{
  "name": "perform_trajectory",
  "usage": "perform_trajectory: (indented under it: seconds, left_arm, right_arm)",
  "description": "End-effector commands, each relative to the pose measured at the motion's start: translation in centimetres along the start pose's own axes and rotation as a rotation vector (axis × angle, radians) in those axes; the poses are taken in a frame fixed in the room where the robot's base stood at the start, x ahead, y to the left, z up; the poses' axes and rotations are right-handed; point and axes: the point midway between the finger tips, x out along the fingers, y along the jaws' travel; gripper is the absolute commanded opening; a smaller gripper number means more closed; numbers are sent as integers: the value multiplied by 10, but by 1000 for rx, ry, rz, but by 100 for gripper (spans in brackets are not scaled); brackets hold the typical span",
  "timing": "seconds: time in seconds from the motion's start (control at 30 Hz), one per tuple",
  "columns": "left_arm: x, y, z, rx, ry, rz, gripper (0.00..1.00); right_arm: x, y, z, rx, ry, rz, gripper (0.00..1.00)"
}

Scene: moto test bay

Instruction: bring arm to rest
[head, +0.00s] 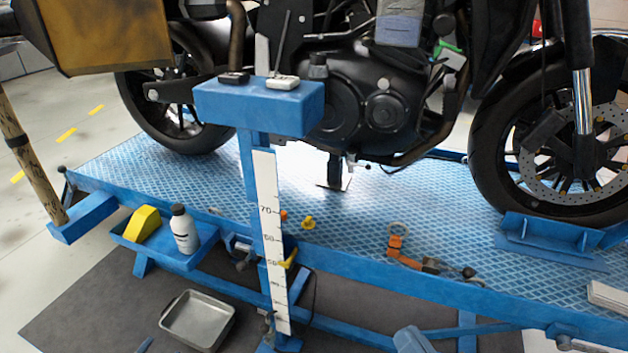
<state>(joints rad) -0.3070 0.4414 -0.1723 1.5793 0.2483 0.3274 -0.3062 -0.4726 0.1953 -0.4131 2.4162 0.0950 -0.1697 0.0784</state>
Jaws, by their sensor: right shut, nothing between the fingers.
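My left gripper is not in view.
A motorcycle (375,105) stands on a blue lift platform (300,205). A blue post with a white scale (270,240) rises in front. A side tray holds a white bottle (184,230) and a yellow block (143,224). A metal pan (198,320) lies on the dark mat (75,315).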

Motion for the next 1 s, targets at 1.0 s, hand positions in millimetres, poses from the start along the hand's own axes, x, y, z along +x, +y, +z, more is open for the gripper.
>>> perform_trajectory:
  seconds: [1.0]
  left_arm:
    - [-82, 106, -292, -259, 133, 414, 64]
  right_arm:
    - [0, 0, 0, 0, 0, 0, 0]
